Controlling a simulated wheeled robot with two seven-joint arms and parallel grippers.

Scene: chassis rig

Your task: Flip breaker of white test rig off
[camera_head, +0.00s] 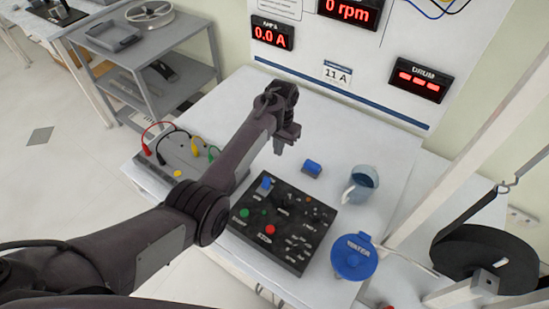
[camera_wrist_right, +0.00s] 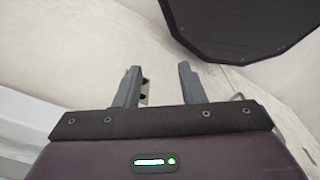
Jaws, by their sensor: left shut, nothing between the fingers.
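The white test rig has a white upright panel (camera_head: 300,62) with red displays reading 0.0 A and 0 rpm, behind a white bench top (camera_head: 222,112). A black control box (camera_head: 283,222) on the bench carries a blue switch (camera_head: 264,184), green and red buttons and several dark knobs. A separate small blue block (camera_head: 312,168) sits behind the box. I cannot tell which part is the breaker. My left gripper (camera_head: 289,143) is shut and empty, above the bench behind the box and apart from it. My right gripper (camera_wrist_right: 160,72) is open and empty in the right wrist view.
A grey unit (camera_head: 180,160) with coloured leads is at left. A black reel (camera_head: 486,258) and white post (camera_head: 468,125) are at right. A grey shelf cart (camera_head: 150,65) stands behind left.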

